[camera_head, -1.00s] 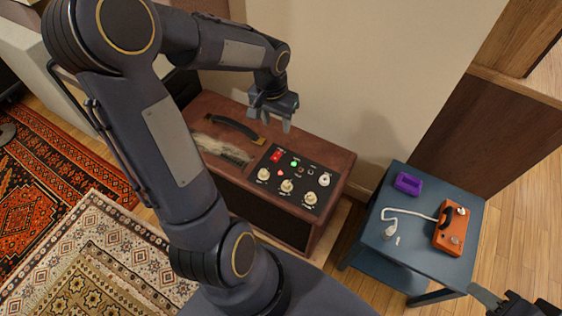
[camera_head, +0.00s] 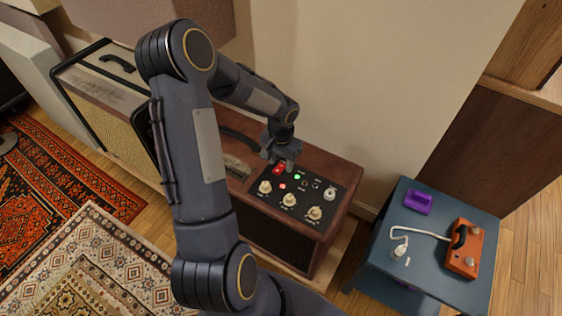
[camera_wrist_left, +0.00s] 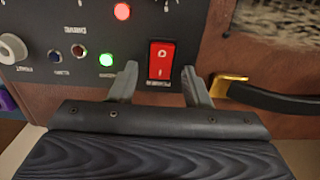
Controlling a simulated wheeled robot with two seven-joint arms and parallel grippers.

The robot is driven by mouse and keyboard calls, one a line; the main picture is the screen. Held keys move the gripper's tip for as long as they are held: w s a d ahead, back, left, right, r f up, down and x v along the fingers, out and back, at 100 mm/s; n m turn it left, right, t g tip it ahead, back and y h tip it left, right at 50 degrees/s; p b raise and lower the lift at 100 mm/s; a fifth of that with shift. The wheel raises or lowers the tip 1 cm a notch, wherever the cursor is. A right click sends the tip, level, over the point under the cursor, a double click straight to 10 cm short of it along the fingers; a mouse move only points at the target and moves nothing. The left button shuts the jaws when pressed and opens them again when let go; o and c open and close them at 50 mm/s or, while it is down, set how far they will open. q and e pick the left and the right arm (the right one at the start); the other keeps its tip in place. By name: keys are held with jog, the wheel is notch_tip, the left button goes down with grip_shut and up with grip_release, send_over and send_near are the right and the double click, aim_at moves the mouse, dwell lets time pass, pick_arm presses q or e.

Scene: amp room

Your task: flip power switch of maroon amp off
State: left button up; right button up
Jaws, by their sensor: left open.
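The maroon amp (camera_head: 335,170) stands against the wall, with a black control panel (camera_head: 318,190) on its top right. Its red power switch (camera_head: 279,168) sits at the panel's upper left corner. A green light (camera_head: 297,177) and a red light (camera_head: 282,186) are lit on the panel. My left gripper (camera_head: 280,163) is open just above the switch. In the left wrist view, the red rocker switch (camera_wrist_left: 161,60) shows between the two spread fingertips (camera_wrist_left: 160,76), with free room on both sides. Whether they touch the panel cannot be told.
Cream knobs (camera_head: 289,200) stand on the panel. A black handle with brass ends (camera_wrist_left: 275,98) is beside the switch. Another amp (camera_head: 115,105) stands to the left. A blue side table (camera_head: 400,225) at right holds a purple box (camera_head: 418,202) and an orange pedal (camera_head: 465,248).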

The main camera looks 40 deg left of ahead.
pick_arm(q)
grip_shut()
jog(key=t+b, duration=0.1)
jog(key=b, duration=0.1)
jog(key=t+b, duration=0.1)
jog(key=b, duration=0.1)
jog(key=shift+s+f, duration=0.25)
jog(key=shift+s, duration=0.05)
jog(key=shift+s+r+t+b, duration=0.1)
jog(key=shift+r+t+b, duration=0.1)
jog(key=shift+t+b, duration=0.35)
jog(key=shift+r, duration=0.15)
grip_release()
